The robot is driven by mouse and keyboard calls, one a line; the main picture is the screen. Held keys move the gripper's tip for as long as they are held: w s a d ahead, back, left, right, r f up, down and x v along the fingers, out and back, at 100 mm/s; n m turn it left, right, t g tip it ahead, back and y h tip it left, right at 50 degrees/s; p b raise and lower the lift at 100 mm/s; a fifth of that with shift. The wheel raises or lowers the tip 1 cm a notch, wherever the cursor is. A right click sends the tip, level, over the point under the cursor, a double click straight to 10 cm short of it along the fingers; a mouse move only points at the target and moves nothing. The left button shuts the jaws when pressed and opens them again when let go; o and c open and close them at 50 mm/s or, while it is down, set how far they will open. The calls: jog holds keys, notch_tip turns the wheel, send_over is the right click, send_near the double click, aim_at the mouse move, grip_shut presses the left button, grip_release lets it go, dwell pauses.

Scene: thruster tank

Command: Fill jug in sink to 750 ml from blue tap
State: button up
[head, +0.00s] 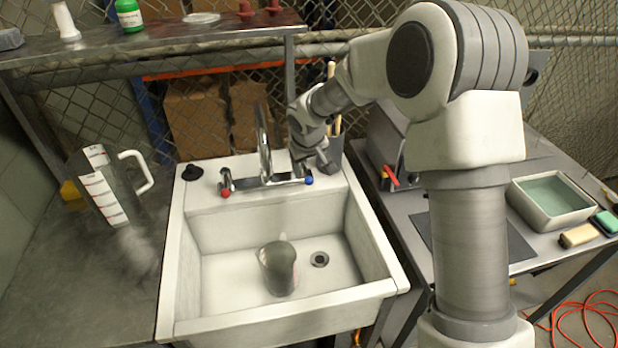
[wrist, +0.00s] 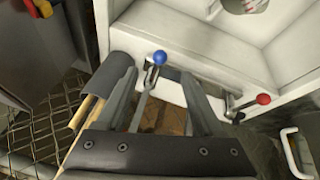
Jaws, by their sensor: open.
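The jug (head: 279,270) stands in the white sink (head: 190,290), left of the drain; a part of it shows at the top of the wrist view (wrist: 243,5). I cannot make out a water level in it. The blue tap (head: 309,181) is the blue-knobbed lever right of the spout (head: 264,145). My gripper (head: 308,160) is above and behind it, pointing down. In the wrist view, my open gripper (wrist: 160,82) has the blue knob (wrist: 159,57) ahead, between its fingertips in the picture. I cannot tell whether they touch. No water stream is visible.
The red tap (head: 225,190) is left of the spout. A second jug (head: 105,190) with red marks and a white handle stands on the left counter. A dark pot with wooden handles (head: 334,145) is close beside my gripper. A black plug (head: 192,172) lies on the sink's back-left corner.

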aim_at(309, 179)
jog(key=x, duration=0.8)
jog(key=shift+w+f, duration=0.1)
jog(key=shift+f, duration=0.1)
grip_shut()
